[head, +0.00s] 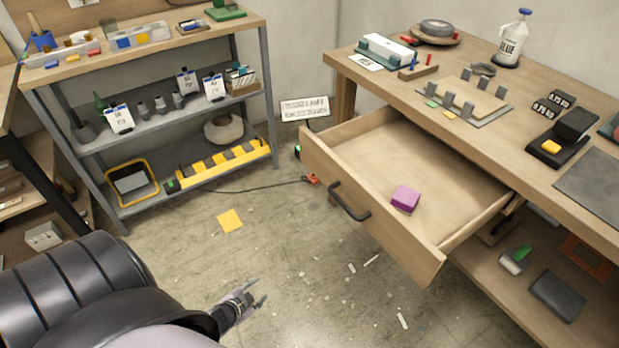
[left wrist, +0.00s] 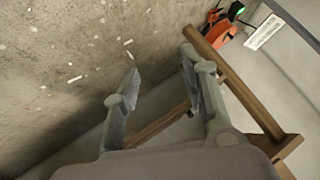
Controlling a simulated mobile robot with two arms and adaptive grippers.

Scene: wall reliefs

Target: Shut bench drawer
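The bench drawer (head: 420,252) is pulled well out of the wooden workbench (head: 470,115) in the head view. Its front carries a dark bar handle (head: 348,203). A purple block (head: 405,198) lies inside on the drawer floor. My left gripper (head: 261,290) is in front of and below the handle, left of the drawer, clear of it. Its two fingers stand apart with nothing between them, as the left wrist view (left wrist: 160,65) also shows. A wooden strip (left wrist: 235,85) passes beyond the fingers there; I cannot tell which part it is. My right gripper is not in view.
A grey metal shelf (head: 255,135) with several items stands at the back left. Small white scraps litter the otherwise open floor before the drawer.

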